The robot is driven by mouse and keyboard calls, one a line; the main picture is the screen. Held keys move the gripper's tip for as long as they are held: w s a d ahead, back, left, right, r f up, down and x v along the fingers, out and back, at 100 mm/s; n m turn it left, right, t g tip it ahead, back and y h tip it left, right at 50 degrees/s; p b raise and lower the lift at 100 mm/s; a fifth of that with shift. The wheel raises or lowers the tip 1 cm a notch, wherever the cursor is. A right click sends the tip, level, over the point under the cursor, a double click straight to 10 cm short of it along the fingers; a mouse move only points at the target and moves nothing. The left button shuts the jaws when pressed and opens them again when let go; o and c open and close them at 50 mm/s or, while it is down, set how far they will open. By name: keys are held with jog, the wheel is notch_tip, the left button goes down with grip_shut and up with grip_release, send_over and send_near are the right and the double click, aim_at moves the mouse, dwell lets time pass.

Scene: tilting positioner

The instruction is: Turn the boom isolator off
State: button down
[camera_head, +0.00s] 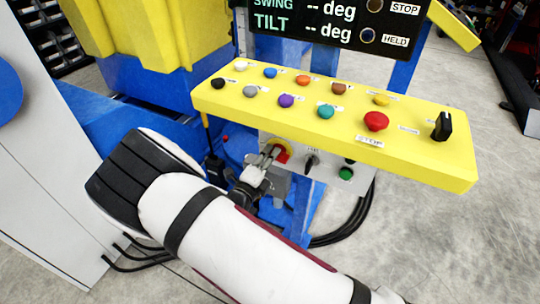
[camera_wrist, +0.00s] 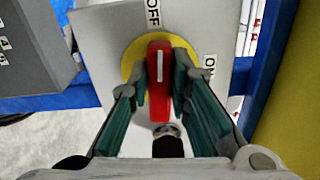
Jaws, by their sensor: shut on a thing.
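The boom isolator is a red handle (camera_wrist: 160,104) with a white line, on a yellow disc (camera_wrist: 131,58) on a grey plate. In the wrist view, the handle's white-lined end points up toward the OFF label (camera_wrist: 153,13); the ON label (camera_wrist: 209,66) is to the right. My gripper (camera_wrist: 165,82) has one finger on each side of the handle and is shut on it. In the head view, my gripper (camera_head: 268,160) reaches the isolator's yellow disc (camera_head: 284,146) under the yellow console; the handle is mostly hidden there.
The yellow console (camera_head: 425,160) with coloured buttons and a red stop button (camera_head: 376,121) overhangs the isolator panel. A black selector (camera_head: 311,161) and a green button (camera_head: 345,174) sit right of the isolator. A grey box (camera_wrist: 35,45) shows at left in the wrist view.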

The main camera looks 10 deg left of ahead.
jog(key=shift+n, duration=0.5)
jog(key=shift+f, duration=0.1)
jog(key=c, duration=1.5)
grip_release()
jog(key=shift+s, duration=0.1)
jog(key=v, duration=1.2)
